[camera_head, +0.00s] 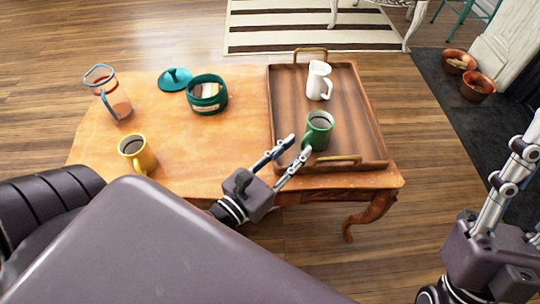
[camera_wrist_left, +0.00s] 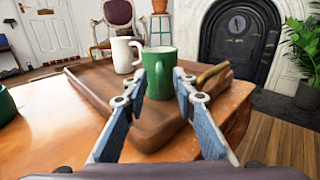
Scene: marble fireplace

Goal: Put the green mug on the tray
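The green mug (camera_head: 319,131) stands upright on the wooden tray (camera_head: 363,115), near the tray's left front part. In the left wrist view the green mug (camera_wrist_left: 160,75) is just beyond the fingertips, and the left finger covers part of it. My left gripper (camera_head: 299,143) is open, its two fingers apart and pointing at the mug from the near left, with nothing between them. Whether a fingertip touches the mug I cannot tell. My right gripper (camera_head: 520,165) is at the right edge of the head view, away from the table, partly cut off.
A white jug (camera_head: 318,81) stands on the tray behind the mug. The tray has brass handles (camera_head: 337,161). A yellow mug (camera_head: 137,153), a glass pitcher (camera_head: 108,92), a green pot (camera_head: 207,94) and a teal lid (camera_head: 175,79) are on the table (camera_head: 205,145).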

